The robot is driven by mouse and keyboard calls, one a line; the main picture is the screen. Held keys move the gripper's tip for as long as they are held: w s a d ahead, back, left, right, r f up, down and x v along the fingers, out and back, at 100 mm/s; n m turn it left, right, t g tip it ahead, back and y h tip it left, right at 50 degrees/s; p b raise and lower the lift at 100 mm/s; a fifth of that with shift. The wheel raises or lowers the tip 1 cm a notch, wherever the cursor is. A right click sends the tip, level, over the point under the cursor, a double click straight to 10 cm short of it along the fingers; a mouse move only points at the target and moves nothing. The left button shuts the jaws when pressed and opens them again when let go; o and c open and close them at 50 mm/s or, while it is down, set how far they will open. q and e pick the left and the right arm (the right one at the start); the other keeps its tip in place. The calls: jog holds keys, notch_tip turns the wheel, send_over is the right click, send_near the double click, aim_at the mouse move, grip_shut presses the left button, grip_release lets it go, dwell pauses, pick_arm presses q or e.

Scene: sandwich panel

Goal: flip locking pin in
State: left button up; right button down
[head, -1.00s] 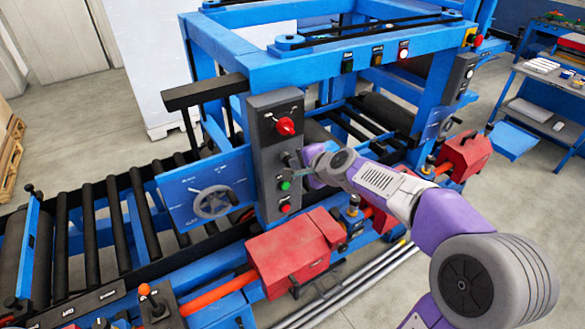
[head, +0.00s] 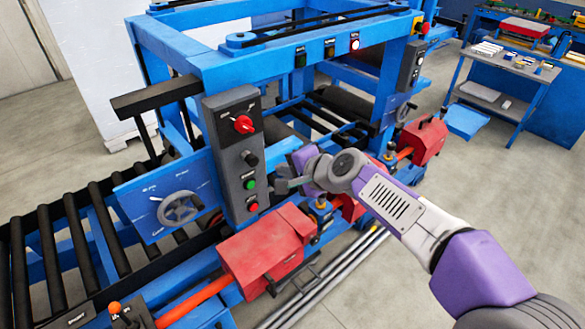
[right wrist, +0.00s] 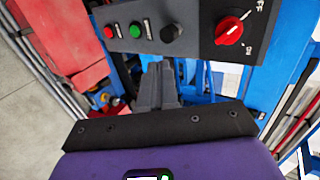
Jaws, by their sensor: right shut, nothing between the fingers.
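I cannot make out a locking pin for certain in either view. The grey control box (head: 228,180) on the blue frame carries a red rotary switch (head: 243,124), a black knob (head: 250,158), a green button (head: 250,184) and a red button (head: 253,206). My right gripper (head: 280,187) is shut and empty, just right of the box near the green button. In the right wrist view its closed grey fingers (right wrist: 159,84) point toward the box, below the black knob (right wrist: 171,33) in the picture, with no clear contact. My left gripper is out of view.
A red housing (head: 265,250) stands below the box, with another red housing (head: 425,140) farther right. A handwheel (head: 180,208) sits on a blue plate at left, beside black rollers (head: 75,235). Open floor (head: 400,285) lies at the front right.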

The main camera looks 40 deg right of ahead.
jog(key=shift+v, duration=1.2)
